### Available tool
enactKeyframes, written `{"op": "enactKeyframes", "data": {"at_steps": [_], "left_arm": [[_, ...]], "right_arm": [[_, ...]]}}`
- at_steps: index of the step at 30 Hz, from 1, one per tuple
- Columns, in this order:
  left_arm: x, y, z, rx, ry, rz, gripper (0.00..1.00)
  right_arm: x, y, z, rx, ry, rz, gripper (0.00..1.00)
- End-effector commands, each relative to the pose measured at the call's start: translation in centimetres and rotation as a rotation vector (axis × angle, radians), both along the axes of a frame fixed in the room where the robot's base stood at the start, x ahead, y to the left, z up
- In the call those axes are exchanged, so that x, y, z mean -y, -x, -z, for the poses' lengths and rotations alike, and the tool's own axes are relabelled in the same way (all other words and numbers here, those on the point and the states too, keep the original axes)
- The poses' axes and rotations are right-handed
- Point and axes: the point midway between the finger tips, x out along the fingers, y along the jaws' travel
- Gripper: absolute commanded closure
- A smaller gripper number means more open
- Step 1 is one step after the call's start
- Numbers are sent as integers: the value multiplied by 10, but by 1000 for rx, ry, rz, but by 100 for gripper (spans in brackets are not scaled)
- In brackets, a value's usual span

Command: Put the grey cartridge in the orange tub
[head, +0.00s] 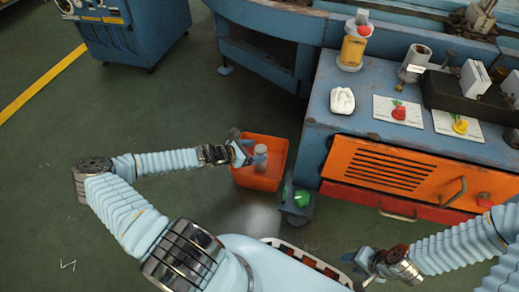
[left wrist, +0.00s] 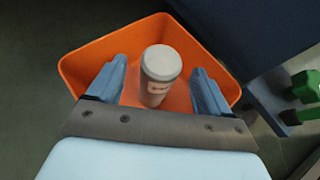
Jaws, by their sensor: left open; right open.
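The orange tub (head: 262,183) stands on the floor beside the workbench; it fills much of the left wrist view (left wrist: 85,65). A light grey cartridge (left wrist: 161,72) with a small label stands inside the tub, roughly upright; it also shows in the head view (head: 261,151). My left gripper (head: 247,152) is over the tub, open, with its fingers on either side of the cartridge and visible gaps to it in the left wrist view. My right gripper (head: 363,268) is open and empty at the lower right, away from the tub.
The blue workbench (head: 325,100) with an orange drawer (head: 385,168) stands right of the tub. On it are a yellow cylinder (head: 352,50), a metal cylinder (head: 415,62) and a white crumpled item (head: 342,100). Green items (head: 301,198) lie right of the tub.

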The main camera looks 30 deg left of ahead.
Motion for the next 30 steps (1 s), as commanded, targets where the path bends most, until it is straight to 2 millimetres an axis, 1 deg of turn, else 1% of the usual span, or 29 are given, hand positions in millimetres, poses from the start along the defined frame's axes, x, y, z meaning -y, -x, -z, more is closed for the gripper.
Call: {"op": "enactKeyframes", "data": {"at_steps": [1, 6, 9, 12, 16, 24, 26, 27, 29, 30], "left_arm": [[-7, 10, -10, -2, -3, -2, 20], [-23, 41, -27, -3, -3, -3, 20], [-30, 54, -35, -2, -3, -3, 20], [-34, 62, -40, -1, -2, -2, 20], [-36, 67, -42, -1, -1, -1, 20], [-35, 67, -42, 0, -2, 2, 20], [-29, 67, -40, -2, -11, 23, 20], [-19, 66, -38, -4, -25, 57, 20], [6, 66, -33, -10, -62, 139, 20], [28, 67, -28, -11, -102, 220, 20]], "right_arm": [[0, 0, -7, -1, 0, 0, 57], [0, 1, -17, -3, -1, -2, 57], [0, 1, -20, -4, -2, -3, 57], [-1, 1, -22, -5, -2, -3, 57], [-1, 1, -23, -5, -2, -3, 57], [0, 1, -22, -5, -2, -3, 57], [-1, 1, -22, -5, -2, -3, 57], [0, 1, -22, -5, -2, -3, 57], [0, 1, -22, -5, -2, -3, 57], [0, 1, -22, -5, -2, -3, 57]]}}
